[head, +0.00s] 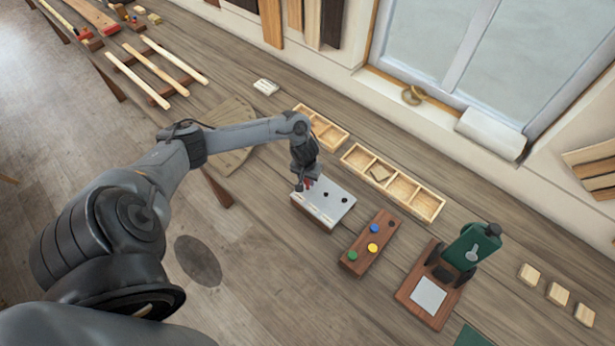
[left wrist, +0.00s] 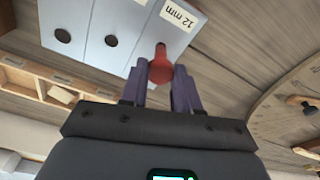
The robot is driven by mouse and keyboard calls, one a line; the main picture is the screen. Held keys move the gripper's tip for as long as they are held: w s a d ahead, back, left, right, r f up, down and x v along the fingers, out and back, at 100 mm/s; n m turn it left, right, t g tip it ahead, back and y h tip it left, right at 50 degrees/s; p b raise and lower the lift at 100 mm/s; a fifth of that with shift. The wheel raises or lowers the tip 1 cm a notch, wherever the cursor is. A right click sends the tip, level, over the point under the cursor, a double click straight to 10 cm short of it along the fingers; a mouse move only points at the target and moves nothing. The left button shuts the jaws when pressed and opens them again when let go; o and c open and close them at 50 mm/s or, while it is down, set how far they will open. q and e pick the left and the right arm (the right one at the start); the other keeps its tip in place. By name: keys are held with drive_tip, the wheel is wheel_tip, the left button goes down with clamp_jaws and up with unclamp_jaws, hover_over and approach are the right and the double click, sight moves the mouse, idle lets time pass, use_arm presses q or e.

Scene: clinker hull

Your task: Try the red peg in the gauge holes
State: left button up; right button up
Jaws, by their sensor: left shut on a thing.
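The red peg (left wrist: 160,70) is held between the fingers of my left gripper (left wrist: 172,85), which is shut on it. In the head view the left gripper (head: 304,184) is at the left end of the pale grey gauge block (head: 332,211), with a bit of red at its tip. In the left wrist view the gauge block (left wrist: 90,28) shows two open dark holes and a "12 mm" label. The peg's narrower end meets the block beside that label; I cannot tell whether it is in a hole or just above it. My right gripper is not in view.
A brown peg rack (head: 358,262) holds green, yellow and blue pegs, with one dark empty hole. Sectioned wooden trays (head: 425,205) lie behind the block. A green press-like tool (head: 468,250) stands on the right. Bare bench lies between rack and tool.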

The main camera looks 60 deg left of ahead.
use_arm(q)
drive_tip(key=shift+f, duration=0.35)
idle(0.6)
drive_tip(key=shift+r, duration=0.1)
drive_tip(key=shift+r+p, duration=0.75)
drive_tip(key=shift+p, duration=0.4)
drive_tip(key=shift+r+p, duration=0.85)
drive_tip(key=shift+p, duration=0.5)
drive_tip(key=shift+f, duration=0.15)
drive_tip(key=shift+f+b, duration=0.4)
drive_tip(key=shift+f, duration=0.5)
drive_tip(key=shift+f, duration=0.4)
drive_tip(key=shift+f, duration=0.25)
